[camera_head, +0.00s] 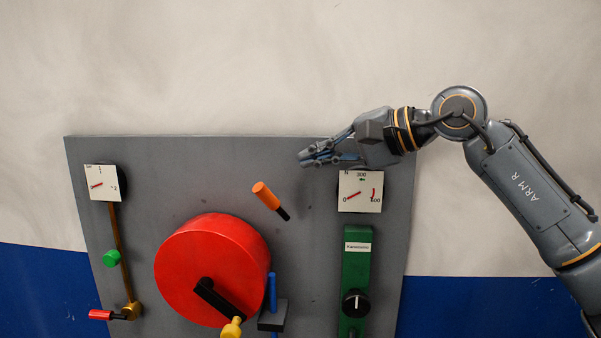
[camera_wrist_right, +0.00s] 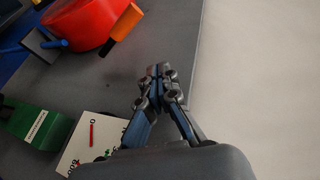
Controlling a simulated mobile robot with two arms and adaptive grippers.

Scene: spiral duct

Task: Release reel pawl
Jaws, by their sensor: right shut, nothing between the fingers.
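A large red reel (camera_head: 205,265) with a black crank arm and a yellow knob (camera_head: 232,328) sits on the grey panel. An orange-handled lever with a black stem (camera_head: 266,196) is at the reel's upper right, tilted; it also shows in the right wrist view (camera_wrist_right: 127,22). No label shows which part is the pawl. My right gripper (camera_head: 305,158) is shut and empty, up and to the right of the orange handle and apart from it. In the right wrist view its fingertips (camera_wrist_right: 160,72) meet over bare panel. My left gripper is out of view.
A square dial (camera_head: 360,191) is just below my right gripper, above a green block with a black knob (camera_head: 355,303). A blue rod (camera_head: 273,292) stands beside the reel. At left are another dial (camera_head: 101,182), a green knob (camera_head: 111,258) and a red handle (camera_head: 100,314).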

